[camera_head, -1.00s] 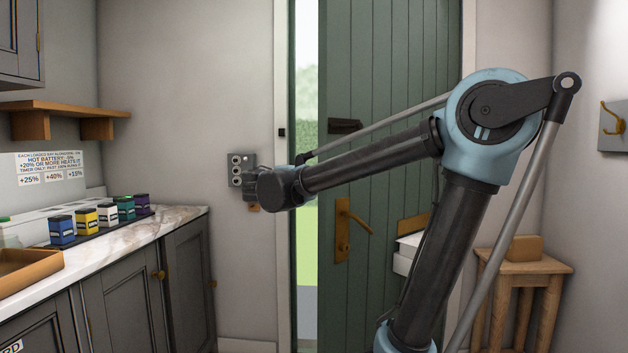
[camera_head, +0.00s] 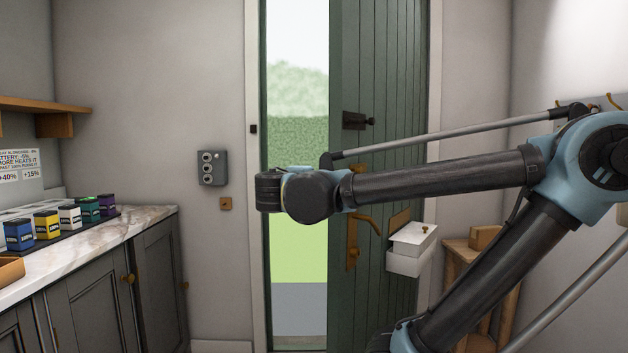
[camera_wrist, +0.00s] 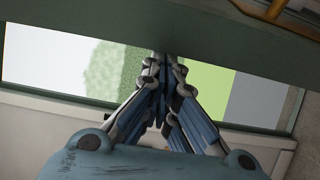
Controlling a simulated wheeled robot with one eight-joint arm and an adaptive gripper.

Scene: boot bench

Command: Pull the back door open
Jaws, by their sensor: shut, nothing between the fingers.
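The green plank back door (camera_head: 385,80) stands ajar, with a wide gap on its left showing a hedge and grass outside. Its brass lever handle (camera_head: 353,240) is partly behind my arm. My gripper's fingers are hidden in the head view, where my wrist is in front of the gap. In the wrist view my gripper (camera_wrist: 164,58) is shut and empty. Its fingertips are in the gap, at or close to the edge of the door (camera_wrist: 110,28); I cannot tell whether they touch. Brass fittings (camera_wrist: 270,12) show at the top right.
A dark bolt (camera_head: 354,120) and a white box (camera_head: 410,250) are on or near the door. A wooden stool (camera_head: 465,255) stands at right. A marble-topped counter (camera_head: 130,235) with several coloured tins is at left. A grey panel (camera_head: 211,168) is on the wall.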

